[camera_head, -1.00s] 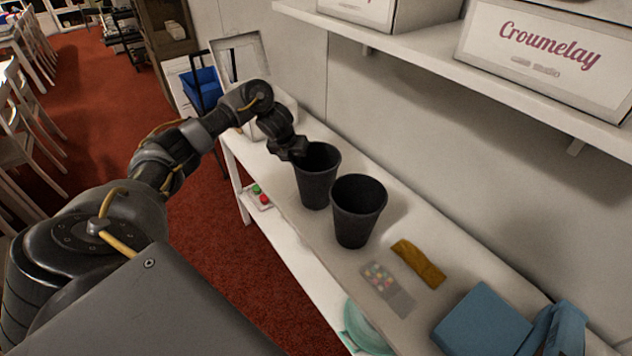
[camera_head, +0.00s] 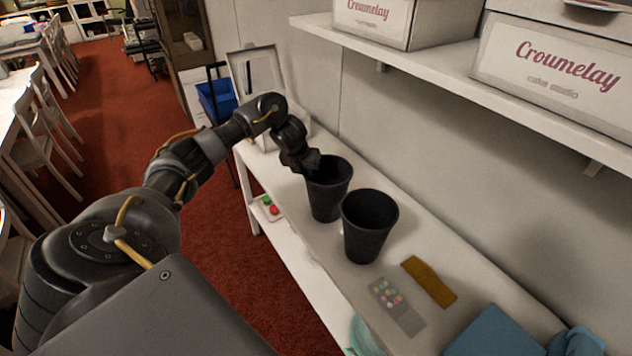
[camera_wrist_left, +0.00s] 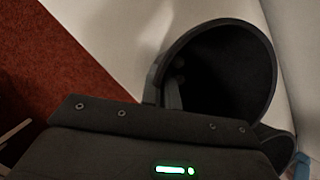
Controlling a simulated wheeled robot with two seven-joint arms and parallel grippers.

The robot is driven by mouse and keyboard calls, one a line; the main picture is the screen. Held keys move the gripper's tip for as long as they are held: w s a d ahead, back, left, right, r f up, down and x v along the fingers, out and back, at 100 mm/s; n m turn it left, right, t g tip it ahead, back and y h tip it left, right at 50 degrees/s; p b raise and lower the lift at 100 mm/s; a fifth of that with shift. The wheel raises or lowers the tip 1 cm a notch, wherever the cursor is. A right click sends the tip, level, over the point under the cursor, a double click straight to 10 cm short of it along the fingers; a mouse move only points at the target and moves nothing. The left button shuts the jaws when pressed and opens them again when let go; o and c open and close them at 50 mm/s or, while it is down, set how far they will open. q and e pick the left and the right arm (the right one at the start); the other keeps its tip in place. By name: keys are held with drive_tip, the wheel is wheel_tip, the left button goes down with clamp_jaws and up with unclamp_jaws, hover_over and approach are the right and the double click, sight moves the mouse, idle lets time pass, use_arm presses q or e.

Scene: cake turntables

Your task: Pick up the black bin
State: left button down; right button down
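Two black bins stand upright on the white table. The farther black bin (camera_head: 328,198) has my left gripper (camera_head: 310,168) at the left side of its rim. Its dark round opening (camera_wrist_left: 228,75) fills the upper right of the left wrist view. A dark finger shows there against the left part of the rim; whether the fingers are closed on the wall is unclear. The nearer black bin (camera_head: 367,232) stands just right of the first, and part of it shows at the lower right of the left wrist view (camera_wrist_left: 275,143). My right gripper is out of view.
On the white table (camera_head: 325,242) are a brown item (camera_head: 428,281), a grey item with coloured spots (camera_head: 396,305) and a blue item (camera_head: 490,335). A shelf (camera_head: 440,68) with white boxes hangs above. A blue container (camera_head: 216,100) is beyond the table.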

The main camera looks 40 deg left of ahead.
use_arm(q)
drive_tip(key=shift+w+r, duration=0.1)
drive_tip(key=shift+r, duration=0.35)
wheel_tip(320, 180, up, 3)
drive_tip(key=s+d+r+p, duration=0.2)
drive_tip(key=s+r, duration=0.2)
drive_tip(key=s, duration=0.3)
drive_tip(key=s+d+r+p, duration=0.1)
drive_tip(key=s+r+p, duration=0.1)
drive_tip(key=s+r, duration=0.3)
drive_tip(key=shift+s+d, duration=0.35)
drive_tip(key=shift+s, duration=0.55)
idle(0.9)
